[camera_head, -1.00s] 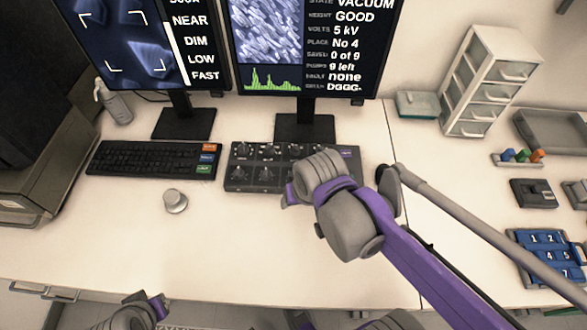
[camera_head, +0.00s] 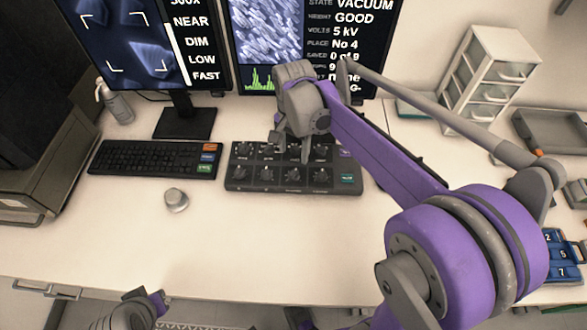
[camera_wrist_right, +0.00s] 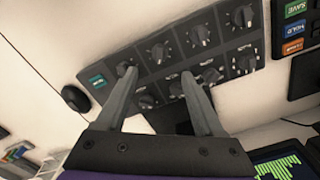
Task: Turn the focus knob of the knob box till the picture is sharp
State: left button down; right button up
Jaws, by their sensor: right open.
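The knob box (camera_head: 266,186) is a dark box with two rows of black knobs and a green button, lying in front of the right monitor. It fills the middle of the right wrist view (camera_wrist_right: 165,52). My right gripper (camera_head: 291,150) is over the back row of the box. In the wrist view its two fingers (camera_wrist_right: 160,82) are spread apart over the knobs with nothing held between them. I cannot tell which knob is the focus knob. The left monitor (camera_head: 150,50) shows a picture with NEAR, DIM, LOW and FAST. My left gripper (camera_head: 150,303) is at the bottom edge; its jaws are unclear.
A keyboard (camera_head: 150,160) lies left of the box, and a round grey knob (camera_head: 176,200) sits in front of it. A drawer tower (camera_head: 485,75) and a blue numbered tray (camera_head: 562,255) stand at the right. The front middle of the table is clear.

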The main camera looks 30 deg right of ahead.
aim_at(294, 172)
notch_tip(294, 172, down, 9)
jog(key=shift+f+b, duration=0.2)
jog(key=shift+b, duration=0.2)
jog(key=shift+c, duration=0.2)
grip_shut()
